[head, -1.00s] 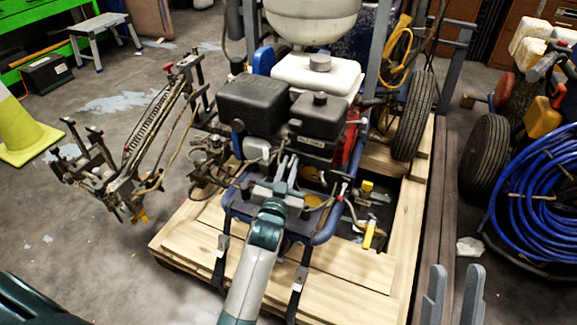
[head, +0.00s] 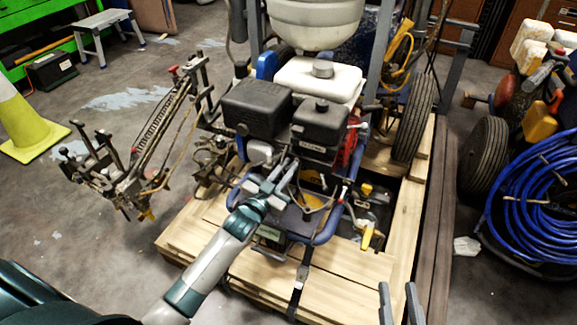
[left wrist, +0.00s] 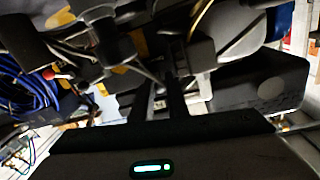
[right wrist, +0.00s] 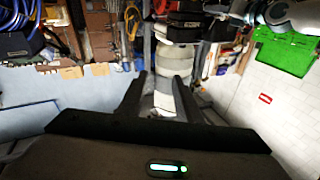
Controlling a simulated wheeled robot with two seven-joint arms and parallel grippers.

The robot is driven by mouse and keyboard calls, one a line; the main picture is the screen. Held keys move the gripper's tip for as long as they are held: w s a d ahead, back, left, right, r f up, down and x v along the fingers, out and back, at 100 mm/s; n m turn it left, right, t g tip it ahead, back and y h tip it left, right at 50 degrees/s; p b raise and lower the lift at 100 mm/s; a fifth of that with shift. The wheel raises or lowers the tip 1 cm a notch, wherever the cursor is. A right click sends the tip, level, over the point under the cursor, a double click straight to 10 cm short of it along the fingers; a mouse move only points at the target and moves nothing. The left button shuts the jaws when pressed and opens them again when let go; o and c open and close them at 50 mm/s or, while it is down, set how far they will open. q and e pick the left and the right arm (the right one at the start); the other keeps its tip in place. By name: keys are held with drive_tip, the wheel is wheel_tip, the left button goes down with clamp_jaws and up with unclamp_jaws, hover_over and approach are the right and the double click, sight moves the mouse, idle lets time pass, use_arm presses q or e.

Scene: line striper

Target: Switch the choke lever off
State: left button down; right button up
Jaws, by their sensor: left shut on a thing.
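The engine of the line striper (head: 300,130) stands mid-view in the head view, with a black box-shaped part, a black tank and a white tank on it. My left gripper (head: 279,176) reaches its front side below the black parts. Its fingers are shut on a small part there, apparently the choke lever; the fingers hide it and its position cannot be read. In the left wrist view the dark fingers (left wrist: 165,98) point in among engine parts. My right gripper (head: 400,300) is open and empty at the bottom right, away from the machine; its parted fingers (right wrist: 159,95) show in the right wrist view.
The striper sits on a wooden pallet (head: 340,275). A blue tube frame (head: 330,225) and a yellow-handled valve (head: 367,235) are close to my left gripper. A coiled blue hose (head: 540,200) stands at right, a yellow cone (head: 30,130) at left.

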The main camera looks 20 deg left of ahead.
use_arm(q)
drive_tip(key=shift+w+a+r+m+h, duration=0.2)
drive_tip(key=shift+m+h, duration=0.1)
drive_tip(key=shift+h, duration=0.15)
drive_tip(key=shift+w+a+r+m+h, duration=0.1)
drive_tip(key=shift+a+m+h, duration=0.15)
drive_tip(key=shift+h, duration=0.2)
use_arm(e)
drive_tip(key=shift+w+d+f+g+h, duration=0.15)
drive_tip(key=shift+f+g, duration=0.25)
drive_tip(key=shift+f, duration=0.25)
drive_tip(key=shift+w+d+f+g+h, duration=0.15)
drive_tip(key=shift+f+g, duration=0.25)
drive_tip(key=shift+f, duration=0.25)
use_arm(q)
drive_tip(key=c, duration=1.7)
unclamp_jaws()
drive_tip(key=shift+s, duration=0.1)
drive_tip(key=shift+f, duration=0.15)
drive_tip(key=shift+s+f+p, duration=0.1)
drive_tip(key=shift+s+p, duration=0.05)
drive_tip(key=shift+p, duration=0.15)
